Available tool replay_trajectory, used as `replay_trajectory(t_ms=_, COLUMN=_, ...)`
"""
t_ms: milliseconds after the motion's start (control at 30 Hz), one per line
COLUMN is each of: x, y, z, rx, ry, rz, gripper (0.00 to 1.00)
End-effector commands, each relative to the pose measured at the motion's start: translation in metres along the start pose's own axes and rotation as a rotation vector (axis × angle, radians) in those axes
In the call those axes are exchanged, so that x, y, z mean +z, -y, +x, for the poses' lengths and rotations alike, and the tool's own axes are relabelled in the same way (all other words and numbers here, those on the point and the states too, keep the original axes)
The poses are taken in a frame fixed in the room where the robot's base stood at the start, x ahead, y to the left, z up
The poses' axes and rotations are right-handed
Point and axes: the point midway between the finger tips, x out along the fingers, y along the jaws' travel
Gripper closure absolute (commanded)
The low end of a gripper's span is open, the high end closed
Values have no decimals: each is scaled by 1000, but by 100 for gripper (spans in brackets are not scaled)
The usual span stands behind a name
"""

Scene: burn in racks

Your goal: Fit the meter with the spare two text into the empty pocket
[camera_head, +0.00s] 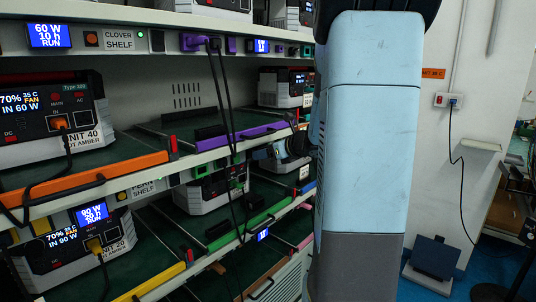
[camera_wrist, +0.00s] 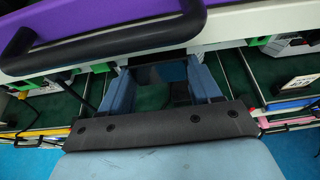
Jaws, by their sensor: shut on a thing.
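My gripper (camera_wrist: 162,82) shows in the wrist view as two blue fingers below the purple-edged shelf front. It is shut on a dark thing (camera_wrist: 163,71) between the fingers. Its face is hidden, so I cannot read any text or confirm it is the meter. In the head view my pale blue arm covers the middle right, and the gripper is largely hidden near the purple strip. Small lit blue displays sit in the shelf fronts, one reading 60 W 10 h RUN (camera_head: 50,36) and one reading 80 W 50 h RUN (camera_head: 92,213). I cannot make out the empty pocket.
The purple strip (camera_head: 242,137) has a black handle (camera_wrist: 110,38) close above my fingers. An orange strip (camera_head: 100,178) and a green strip (camera_head: 250,222) edge other bays. Power units (camera_head: 55,115) stand on the shelves, and black cables (camera_head: 222,100) hang down in front.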

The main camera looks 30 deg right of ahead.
Motion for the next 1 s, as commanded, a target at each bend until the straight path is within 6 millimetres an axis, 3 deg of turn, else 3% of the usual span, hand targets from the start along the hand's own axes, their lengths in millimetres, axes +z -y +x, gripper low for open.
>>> replay_trajectory(t_ms=367, x=2, y=0, z=6, rx=0, ry=0, rz=0, gripper=86)
replay_trajectory(t_ms=400, x=3, y=0, z=6, rx=0, ry=0, rz=0, gripper=36)
replay_trajectory(t_ms=700, x=2, y=0, z=6, rx=0, ry=0, rz=0, gripper=7)
replay_trajectory(t_ms=1000, x=2, y=0, z=4, rx=-1, ry=0, rz=0, gripper=7)
